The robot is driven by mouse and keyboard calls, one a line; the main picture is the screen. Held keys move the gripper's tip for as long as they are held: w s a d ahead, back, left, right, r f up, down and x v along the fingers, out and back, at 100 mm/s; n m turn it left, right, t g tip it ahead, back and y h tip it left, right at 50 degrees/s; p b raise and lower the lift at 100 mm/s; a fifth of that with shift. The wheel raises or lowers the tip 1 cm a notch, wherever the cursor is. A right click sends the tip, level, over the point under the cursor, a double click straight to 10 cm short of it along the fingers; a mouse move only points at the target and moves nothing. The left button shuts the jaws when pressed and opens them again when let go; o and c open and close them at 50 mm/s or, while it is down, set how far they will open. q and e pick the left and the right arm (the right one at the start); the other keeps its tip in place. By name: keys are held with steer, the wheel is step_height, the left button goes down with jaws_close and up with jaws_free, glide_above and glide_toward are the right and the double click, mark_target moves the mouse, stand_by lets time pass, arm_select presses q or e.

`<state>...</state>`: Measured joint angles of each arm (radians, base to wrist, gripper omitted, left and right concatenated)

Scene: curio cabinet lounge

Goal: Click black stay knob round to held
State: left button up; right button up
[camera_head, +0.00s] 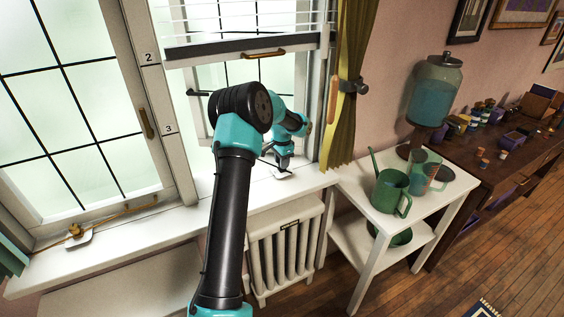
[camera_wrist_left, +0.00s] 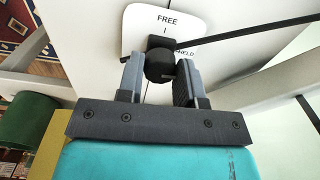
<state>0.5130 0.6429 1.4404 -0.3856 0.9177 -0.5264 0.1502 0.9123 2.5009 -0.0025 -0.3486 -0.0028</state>
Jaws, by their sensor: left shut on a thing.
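The black stay knob (camera_wrist_left: 159,66) sits over a white plate (camera_wrist_left: 139,36) marked FREE at the top and HELD at the right in the left wrist view. A thin black rod (camera_wrist_left: 245,34) runs from beside the knob up to the right. My left gripper (camera_wrist_left: 161,77) is shut on the knob, one finger on each side. The knob's pointer direction is unclear. In the head view my left gripper (camera_head: 283,164) reaches down to the small white plate (camera_head: 284,175) on the window sill; the knob is too small to make out there. My right gripper is out of view.
The window sill (camera_head: 150,228) runs below the windows, above a white radiator (camera_head: 287,245). A brass stay (camera_head: 76,232) lies at the far left. A yellow curtain (camera_head: 345,110) hangs right of my gripper. A white stand (camera_head: 452,188) holds a green watering can (camera_head: 391,192).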

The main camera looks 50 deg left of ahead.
arm_select(q)
steer(key=shift+m, duration=0.4)
steer(key=o, duration=0.9)
step_height(320, 180, up, 17)
steer(key=shift+r, duration=0.2)
steer(key=shift+f, duration=0.1)
stand_by(0.6)
